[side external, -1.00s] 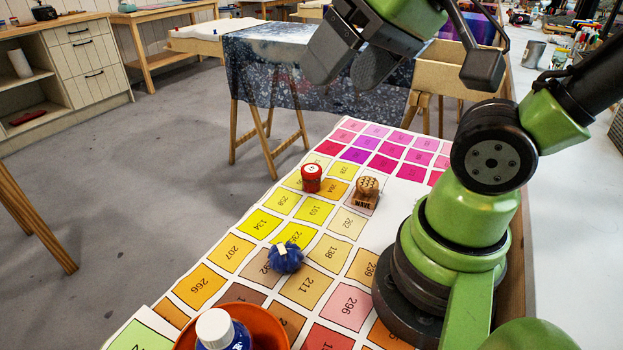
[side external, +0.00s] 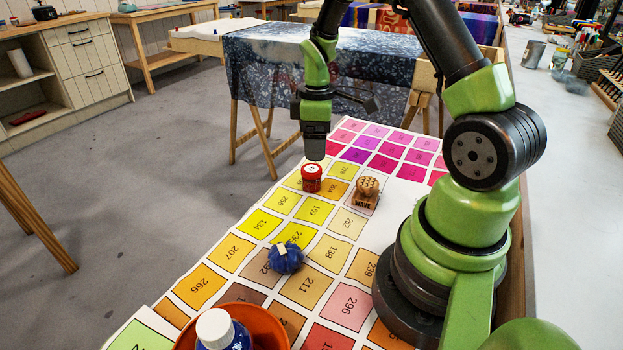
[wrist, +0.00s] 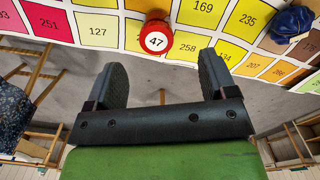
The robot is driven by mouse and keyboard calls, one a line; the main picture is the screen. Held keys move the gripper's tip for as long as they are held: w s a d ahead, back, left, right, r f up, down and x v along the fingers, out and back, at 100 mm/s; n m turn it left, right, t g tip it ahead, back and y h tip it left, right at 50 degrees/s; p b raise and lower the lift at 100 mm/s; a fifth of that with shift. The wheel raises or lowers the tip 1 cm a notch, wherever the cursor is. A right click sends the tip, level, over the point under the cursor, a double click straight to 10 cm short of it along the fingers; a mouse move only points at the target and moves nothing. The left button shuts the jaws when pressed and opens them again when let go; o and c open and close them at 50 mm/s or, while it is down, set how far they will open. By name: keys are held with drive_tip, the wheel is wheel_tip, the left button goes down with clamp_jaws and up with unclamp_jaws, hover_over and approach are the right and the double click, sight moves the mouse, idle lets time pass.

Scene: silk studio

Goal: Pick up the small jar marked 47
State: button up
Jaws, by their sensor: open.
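The small jar (side external: 311,179) is red with a white round label. It stands upright on the colour chart near its far-left edge. In the wrist view the jar (wrist: 151,42) shows 47 on its label, ahead of the fingertips and between their lines. My gripper (side external: 315,158) is above the jar in the side view, pointing down. In the wrist view its two fingers (wrist: 161,74) are wide apart with nothing between them. In the side view the fingertips come close to the jar top; I cannot tell the exact gap.
A wooden stamp block marked WAVE (side external: 366,193) stands just right of the jar. A blue cloth bundle (side external: 285,258) lies nearer the camera. An orange bowl (side external: 262,325) with a white-capped blue bottle (side external: 217,329) is at the front. The chart's left edge drops to the floor.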

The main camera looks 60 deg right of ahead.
sight(312, 169)
wheel_tip(312, 169, down, 4)
drive_tip(key=shift+f, duration=0.2)
drive_tip(key=shift+w+d+f, duration=0.1)
drive_tip(key=shift+w+f, duration=0.1)
drive_tip(key=shift+f, duration=0.7)
drive_tip(key=shift+w+a+f, duration=0.1)
drive_tip(key=shift+w+f, duration=0.1)
drive_tip(key=shift+f, duration=0.7)
drive_tip(key=shift+w+d+f, duration=0.1)
drive_tip(key=shift+w+f, duration=0.1)
drive_tip(key=shift+f, duration=0.7)
drive_tip(key=c, duration=1)
